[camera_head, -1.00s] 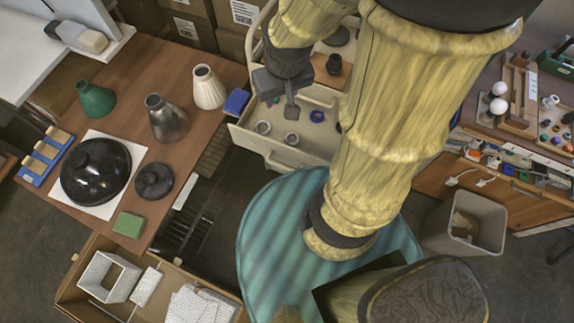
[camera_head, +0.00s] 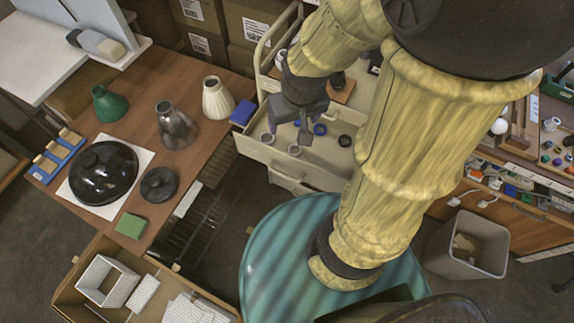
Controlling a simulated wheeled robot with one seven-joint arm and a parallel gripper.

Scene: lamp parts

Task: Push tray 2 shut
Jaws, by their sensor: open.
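A beige trolley has a pulled-out tray (camera_head: 262,152) at the centre of the view. The tray holds several small ring-shaped parts, among them a blue ring (camera_head: 320,129) and a black ring (camera_head: 345,141). No number shows on it, so I cannot tell if it is tray 2. A handle (camera_head: 290,178) shows on the trolley front below it. My gripper (camera_head: 304,138) points down over the open tray, apart from its front panel as far as I can see. It is open and holds nothing visible. My arm hides the tray's right part.
A wooden table (camera_head: 205,145) with lamp shades and a black dome (camera_head: 103,172) stands left of the trolley. A blue box (camera_head: 243,112) sits at its edge near the tray. A grey bin (camera_head: 468,245) stands at right. Cardboard boxes (camera_head: 250,25) stand behind.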

